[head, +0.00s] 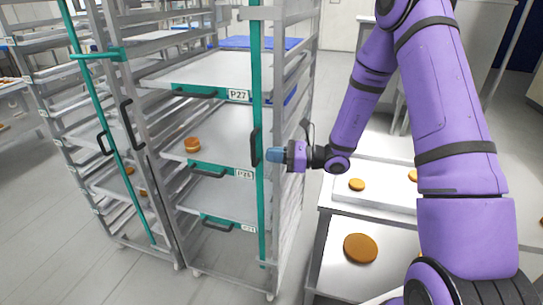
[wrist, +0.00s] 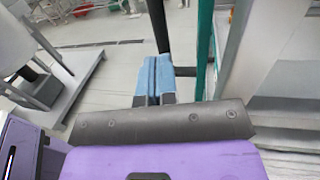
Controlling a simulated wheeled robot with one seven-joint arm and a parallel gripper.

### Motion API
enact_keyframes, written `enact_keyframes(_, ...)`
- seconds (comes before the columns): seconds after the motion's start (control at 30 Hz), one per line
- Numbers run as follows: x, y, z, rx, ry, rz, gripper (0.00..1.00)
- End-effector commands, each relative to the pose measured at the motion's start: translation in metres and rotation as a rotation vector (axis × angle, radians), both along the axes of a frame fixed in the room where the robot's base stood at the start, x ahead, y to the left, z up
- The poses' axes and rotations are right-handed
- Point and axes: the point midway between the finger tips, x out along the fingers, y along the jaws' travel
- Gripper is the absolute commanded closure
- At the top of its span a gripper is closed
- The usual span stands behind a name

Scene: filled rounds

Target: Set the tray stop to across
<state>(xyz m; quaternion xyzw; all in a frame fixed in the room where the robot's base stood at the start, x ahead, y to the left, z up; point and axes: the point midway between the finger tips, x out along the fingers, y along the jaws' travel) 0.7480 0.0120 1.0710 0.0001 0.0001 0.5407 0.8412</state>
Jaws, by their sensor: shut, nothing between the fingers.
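The tray stop is a long teal bar (head: 258,70) standing upright at the front right of the nearer rack, with a black handle (head: 255,148) on it. The teal bar also shows in the wrist view (wrist: 204,45), with the dark handle (wrist: 157,22) left of it. My gripper (head: 274,155) is shut and empty, its blue fingertips just right of the handle in the head view. In the wrist view the closed fingertips (wrist: 157,75) overlap the lower part of the handle. I cannot tell whether they touch.
The nearer rack (head: 283,215) holds trays with teal labelled fronts, including P27, and a brown round (head: 192,145). A second rack (head: 75,130) stands left with another teal bar (head: 112,150). A table with rounds (head: 360,247) stands right. Floor is clear at lower left.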

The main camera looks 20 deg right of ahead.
Motion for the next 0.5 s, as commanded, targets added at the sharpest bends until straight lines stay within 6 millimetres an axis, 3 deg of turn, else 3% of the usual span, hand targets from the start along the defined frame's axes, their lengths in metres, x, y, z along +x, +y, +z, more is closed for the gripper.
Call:
enact_keyframes(0.13, 0.001, -0.020, 0.000, 0.000, -0.001, 0.001, 1.00)
enact_keyframes(0.5, -0.030, -0.087, 0.000, 0.000, 0.001, 0.001, 1.00)
